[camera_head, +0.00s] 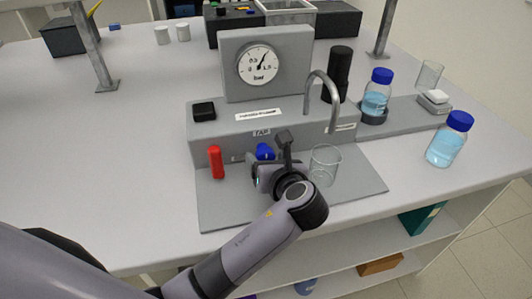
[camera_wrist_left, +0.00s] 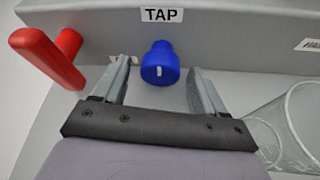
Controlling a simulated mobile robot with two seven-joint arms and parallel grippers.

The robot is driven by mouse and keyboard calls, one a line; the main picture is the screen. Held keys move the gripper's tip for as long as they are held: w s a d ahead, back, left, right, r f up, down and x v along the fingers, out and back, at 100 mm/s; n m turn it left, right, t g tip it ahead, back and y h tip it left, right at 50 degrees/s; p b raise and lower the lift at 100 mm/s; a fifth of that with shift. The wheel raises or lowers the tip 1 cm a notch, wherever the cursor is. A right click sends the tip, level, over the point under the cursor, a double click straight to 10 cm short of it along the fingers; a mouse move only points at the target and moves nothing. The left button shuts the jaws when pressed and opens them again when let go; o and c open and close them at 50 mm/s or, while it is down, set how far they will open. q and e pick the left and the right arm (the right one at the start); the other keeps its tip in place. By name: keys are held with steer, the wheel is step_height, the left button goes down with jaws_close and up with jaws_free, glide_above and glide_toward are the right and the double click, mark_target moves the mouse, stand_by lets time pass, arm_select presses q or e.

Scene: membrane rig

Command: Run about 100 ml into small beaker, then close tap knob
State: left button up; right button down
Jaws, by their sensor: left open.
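The blue tap knob (camera_head: 264,151) is on the front of the grey rig, under the TAP label; the left wrist view shows it too (camera_wrist_left: 160,65), with a short upright white mark. My left gripper (camera_wrist_left: 160,78) is open, with one finger on each side of the knob and gaps visible on both sides. In the head view the gripper (camera_head: 268,168) is just in front of the knob. The clear small beaker (camera_head: 325,166) stands upright on the grey base plate below the curved metal spout (camera_head: 331,95). I see no clear water level in it. My right gripper is out of view.
A red handle (camera_head: 216,162) sticks out left of the knob. A pressure gauge (camera_head: 258,65) stands above. Blue-capped bottles (camera_head: 376,95) (camera_head: 448,142) and a scale (camera_head: 435,102) are at the right. The beaker is close to my gripper's right side.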

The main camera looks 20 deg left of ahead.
arm_select(q)
steer(key=shift+w, duration=0.1)
stand_by(0.3)
steer(key=c, duration=1.1)
steer(key=shift+o, duration=0.2)
steer(key=n+t+h, duration=0.1)
steer(key=n, duration=0.1)
steer(key=shift+a+n+h, duration=0.15)
steer(key=shift+n+h, duration=0.15)
steer(key=shift+h, duration=0.1)
steer(key=shift+n+t+h, duration=0.4)
steer(key=shift+n+t, duration=0.1)
steer(key=shift+n, duration=0.5)
